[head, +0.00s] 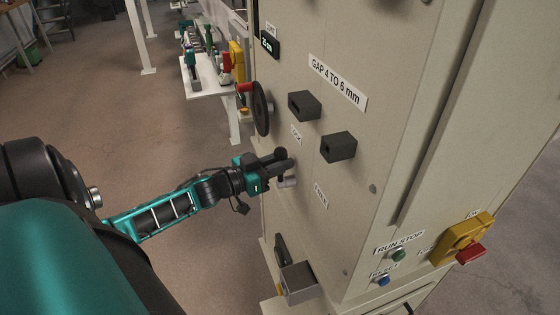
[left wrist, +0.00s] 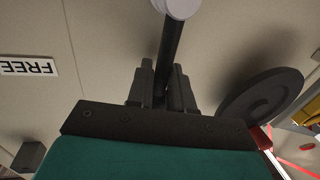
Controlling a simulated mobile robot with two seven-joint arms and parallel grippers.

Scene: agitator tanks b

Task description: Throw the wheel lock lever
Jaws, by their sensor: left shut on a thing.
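The wheel lock lever is a dark rod on a pale grey round hub (head: 288,182) on the cabinet's front panel. In the left wrist view the rod (left wrist: 172,42) runs from the hub (left wrist: 180,7) down between the fingers. My left gripper (head: 280,163) is shut on the lever, and its fingers (left wrist: 162,88) sit on both sides of the rod. The LOCK label (head: 296,134) is above the hub and the FREE label (head: 321,196) is to its lower right. The fingers hide much of the lever in the head view. My right gripper is not in view.
A black handwheel (head: 261,108) stands out from the panel just above my gripper; it shows right of the fingers in the left wrist view (left wrist: 262,95). Two dark blocks (head: 304,106) (head: 338,147) jut out nearby. A grey box (head: 298,281) is lower down. Floor to the left is open.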

